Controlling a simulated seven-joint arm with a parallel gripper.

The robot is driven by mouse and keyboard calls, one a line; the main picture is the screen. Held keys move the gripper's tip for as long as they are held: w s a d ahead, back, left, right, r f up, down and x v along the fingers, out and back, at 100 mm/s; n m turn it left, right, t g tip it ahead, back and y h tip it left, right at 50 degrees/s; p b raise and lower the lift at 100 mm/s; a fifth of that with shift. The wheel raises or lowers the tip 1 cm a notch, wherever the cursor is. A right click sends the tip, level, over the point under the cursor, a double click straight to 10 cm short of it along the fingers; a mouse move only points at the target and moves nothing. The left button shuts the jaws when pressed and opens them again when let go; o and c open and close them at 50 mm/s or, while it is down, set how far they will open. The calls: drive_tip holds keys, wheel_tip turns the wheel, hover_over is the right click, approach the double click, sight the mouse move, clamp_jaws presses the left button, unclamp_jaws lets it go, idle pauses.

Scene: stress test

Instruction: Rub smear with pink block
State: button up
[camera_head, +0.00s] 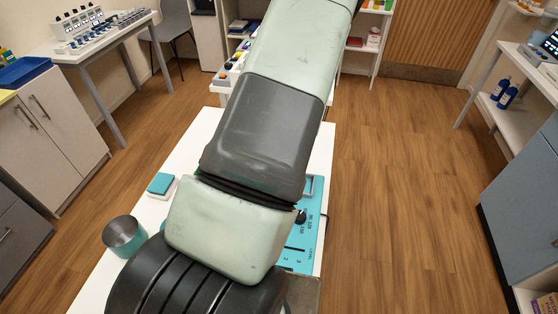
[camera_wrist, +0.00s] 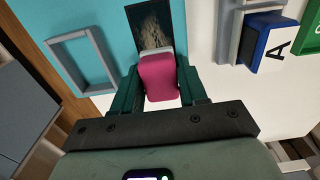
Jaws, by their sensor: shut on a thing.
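In the wrist view my gripper (camera_wrist: 160,88) is shut on the pink block (camera_wrist: 158,76), one dark green finger on each side. The block has a pale layer along its far edge. Just beyond that edge is the smear (camera_wrist: 150,25), a mottled grey-brown patch on a dark rectangle set in the teal board (camera_wrist: 108,22). The block overlaps the near end of the dark rectangle in the picture; I cannot tell whether it touches the surface. In the head view the teal board (camera_head: 302,258) shows at the right of my arm, which hides the gripper, block and smear.
A grey raised frame (camera_wrist: 81,60) lies left of the gripper. A blue block marked A (camera_wrist: 262,42) sits at the right, near a green piece (camera_wrist: 308,45).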

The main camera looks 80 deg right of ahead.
drive_tip(key=shift+a, duration=3.05)
drive_tip(key=shift+d, duration=2.95)
drive_tip(key=shift+d+f, duration=0.15)
drive_tip(key=shift+d, duration=0.25)
drive_tip(key=shift+d+r, duration=0.3)
drive_tip(key=shift+d, duration=0.35)
wheel_tip(320, 180, up, 8)
drive_tip(key=shift+a+f, duration=0.15)
drive_tip(key=shift+f, duration=0.1)
drive_tip(key=shift+r, duration=0.2)
